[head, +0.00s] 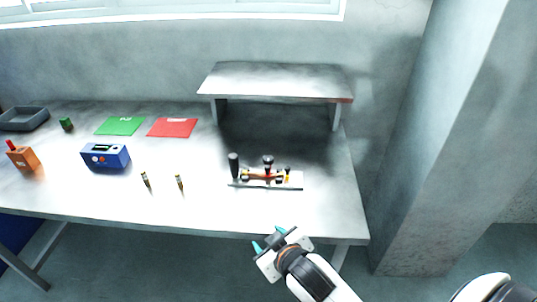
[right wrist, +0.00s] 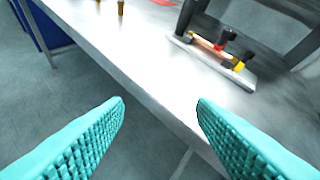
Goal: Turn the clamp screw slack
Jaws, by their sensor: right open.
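A small fixture on a light base plate (head: 268,185) stands on the right part of the table; it also shows at the top right of the right wrist view (right wrist: 215,63). It carries a tall black handle (head: 234,165), an orange-brown bar and a dark-headed upright screw (head: 268,161), which looks like the clamp screw. A smaller dark and yellow piece (head: 287,174) stands at its right end. My right gripper (head: 267,241) is at the table's front edge, short of the fixture; its teal fingers are apart and empty in the right wrist view (right wrist: 160,105). My left gripper is not in view.
A raised grey shelf (head: 277,80) stands behind the fixture. To the left are a blue box (head: 105,156), an orange block (head: 23,158), a green mat (head: 121,125), a red mat (head: 172,127), a grey tray (head: 23,119) and two small brass pieces (head: 180,183). The table's front right is clear.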

